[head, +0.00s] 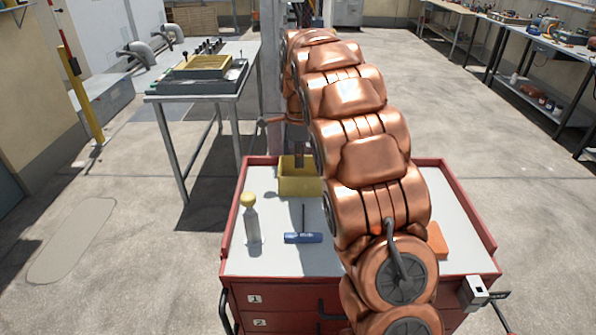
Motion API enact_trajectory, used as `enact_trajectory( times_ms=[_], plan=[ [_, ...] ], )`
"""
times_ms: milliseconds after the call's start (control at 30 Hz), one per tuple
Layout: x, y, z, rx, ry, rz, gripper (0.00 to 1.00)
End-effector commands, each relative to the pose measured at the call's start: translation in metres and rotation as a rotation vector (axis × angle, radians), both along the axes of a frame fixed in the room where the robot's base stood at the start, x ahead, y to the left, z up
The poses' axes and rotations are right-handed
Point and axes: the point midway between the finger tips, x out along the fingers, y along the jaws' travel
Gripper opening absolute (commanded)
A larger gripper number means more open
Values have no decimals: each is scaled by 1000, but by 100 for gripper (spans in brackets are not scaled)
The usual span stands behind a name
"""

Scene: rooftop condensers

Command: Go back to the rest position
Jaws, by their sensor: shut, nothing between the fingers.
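My copper-coloured arm rises from the front right of a red tool cart and reaches away over it. My gripper (299,157) is mostly hidden behind the arm; a small dark part of it seems to show just above the yellow bin (296,186). It is shut, with nothing seen in it. Whether it touches the bin cannot be told.
The red cart (290,262) has a raised rim. On it are a yellow-capped bottle (251,222), a blue T-handled tool (303,238) and an orange block (437,241), partly hidden. A metal table (165,97) stands behind left, a workbench (515,42) at right. Floor at both sides is clear.

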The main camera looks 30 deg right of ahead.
Motion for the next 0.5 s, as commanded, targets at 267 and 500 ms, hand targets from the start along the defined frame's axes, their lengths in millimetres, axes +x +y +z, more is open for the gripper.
enact_trajectory(
  times_ms=[267,500],
  plan=[
    [1,-1,34,-1,-3,-1,0],
    [0,-1,47,0,1,-2,0]
  ],
)
